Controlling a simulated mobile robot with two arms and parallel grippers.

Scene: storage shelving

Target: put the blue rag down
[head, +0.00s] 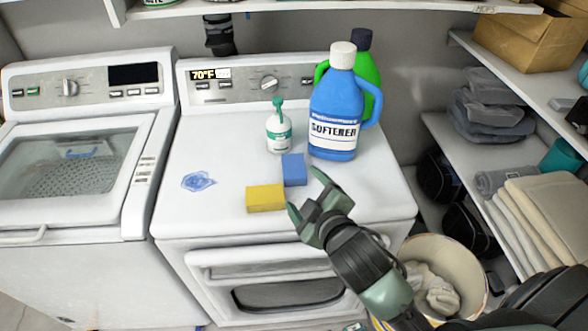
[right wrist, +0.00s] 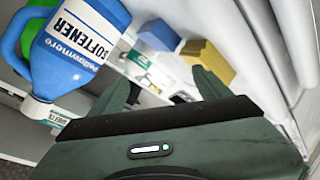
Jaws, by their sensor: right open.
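A crumpled blue rag (head: 198,181) lies flat on the left part of the white dryer top (head: 225,215). My right gripper (head: 305,194) is open and empty above the dryer's front right area, well to the right of the rag. Its two fingers also show spread apart in the right wrist view (right wrist: 165,92). The rag cannot be made out in the right wrist view. My left gripper is not in view.
A yellow sponge (head: 265,198) and a blue sponge (head: 294,169) lie close to my right gripper. A blue softener jug (head: 336,105), a green jug (head: 368,72) and a spray bottle (head: 279,132) stand behind. The dryer top around the rag is clear.

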